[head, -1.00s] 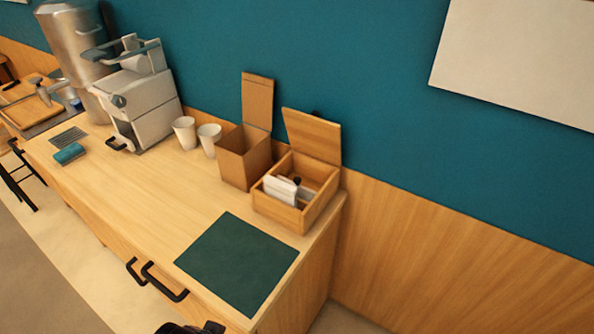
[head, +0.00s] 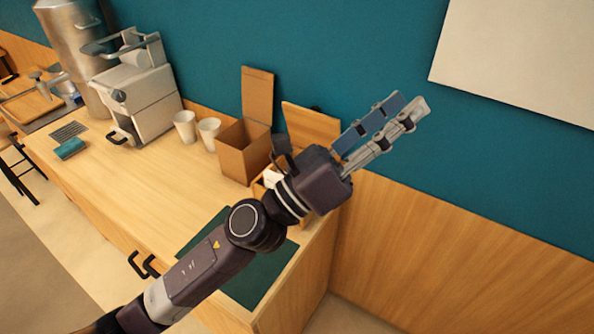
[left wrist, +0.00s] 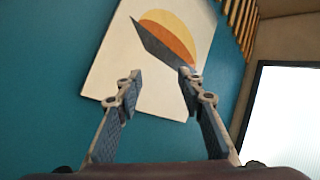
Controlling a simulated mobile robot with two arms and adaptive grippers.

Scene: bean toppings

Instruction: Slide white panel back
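A white machine (head: 138,88) with a handle on top stands at the back left of the counter; I cannot tell which part of it, if any, is the white panel. A pale board (head: 520,65) hangs on the wall at upper right. The left wrist view shows a white picture (left wrist: 115,60) with an orange sun. My left gripper (head: 402,110) is raised in front of the wall, right of the lidded wooden box. In the left wrist view, its fingers (left wrist: 160,76) are apart with nothing between them. My right gripper is out of view.
Two white cups (head: 185,127) and a tall open box (head: 242,152) stand along the wall. My left arm partly hides the lidded wooden box (head: 312,124) and green mat (head: 262,282). A teal cloth-like item (head: 69,148) lies at left. The counter's middle (head: 140,185) is clear.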

